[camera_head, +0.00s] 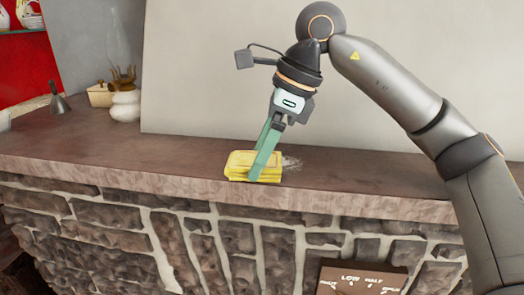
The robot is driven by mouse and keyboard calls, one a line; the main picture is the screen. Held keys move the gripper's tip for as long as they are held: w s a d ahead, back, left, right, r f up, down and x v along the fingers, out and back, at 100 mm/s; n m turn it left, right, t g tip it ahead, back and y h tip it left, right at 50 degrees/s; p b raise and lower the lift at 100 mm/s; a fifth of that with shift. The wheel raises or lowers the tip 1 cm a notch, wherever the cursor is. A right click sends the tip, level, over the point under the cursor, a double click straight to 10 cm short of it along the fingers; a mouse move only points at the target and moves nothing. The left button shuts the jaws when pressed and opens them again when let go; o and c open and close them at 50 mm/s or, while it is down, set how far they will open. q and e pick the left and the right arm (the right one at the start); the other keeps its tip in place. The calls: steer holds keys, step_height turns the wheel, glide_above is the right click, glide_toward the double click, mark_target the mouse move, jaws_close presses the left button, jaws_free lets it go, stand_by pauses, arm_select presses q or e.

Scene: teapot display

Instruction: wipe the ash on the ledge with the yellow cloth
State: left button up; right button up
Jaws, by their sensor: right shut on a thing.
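The yellow cloth (240,166) lies folded on the brown ledge (130,160), near its front edge. My right gripper (258,175) points down at the cloth, its green fingers shut on it. A faint pale grey smear of ash (291,163) shows on the ledge just right of the cloth. Part of the ash may be hidden under the cloth and behind the fingers. My left gripper is not in view.
A white pot (125,105), a small tan box (100,95) and a dark bell-shaped object (58,103) stand at the ledge's back left. A pale panel (200,70) rises behind. A brown sign (362,279) is below the ledge. The ledge left of the cloth is clear.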

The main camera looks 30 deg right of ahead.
mark_target(279, 162)
steer(key=shift+s+d, duration=0.6)
steer(key=shift+d, duration=0.05)
steer(key=shift+w+d+p, duration=0.6)
steer(key=shift+w+d, duration=0.25)
steer(key=shift+w, duration=0.05)
steer(key=shift+w+d+f, duration=0.2)
steer(key=shift+w+d, duration=0.1)
steer(key=shift+w, duration=0.15)
steer(key=shift+w+d+r+p, duration=0.15)
steer(key=shift+w+d+p, duration=0.2)
steer(key=shift+p, duration=0.4)
steer(key=shift+w+d+p, duration=0.45)
steer(key=shift+w+p, duration=0.15)
steer(key=shift+w, duration=0.1)
steer(key=shift+w+d, duration=0.25)
steer(key=shift+w, duration=0.05)
steer(key=shift+s+d, duration=0.5)
steer(key=shift+d, duration=0.25)
steer(key=shift+s+a, duration=0.5)
steer(key=shift+s, duration=0.15)
steer(key=shift+s+a+r+b, duration=0.15)
steer(key=shift+s+a+b, duration=0.25)
steer(key=shift+s+a, duration=0.3)
steer(key=shift+s+a+f+b, duration=0.1)
steer(key=shift+s+a+b, duration=0.25)
steer(key=shift+s+a, duration=0.3)
steer(key=shift+s+a+f+b, duration=0.1)
steer(key=shift+s+a+b, duration=0.3)
steer(key=shift+s, duration=0.45)
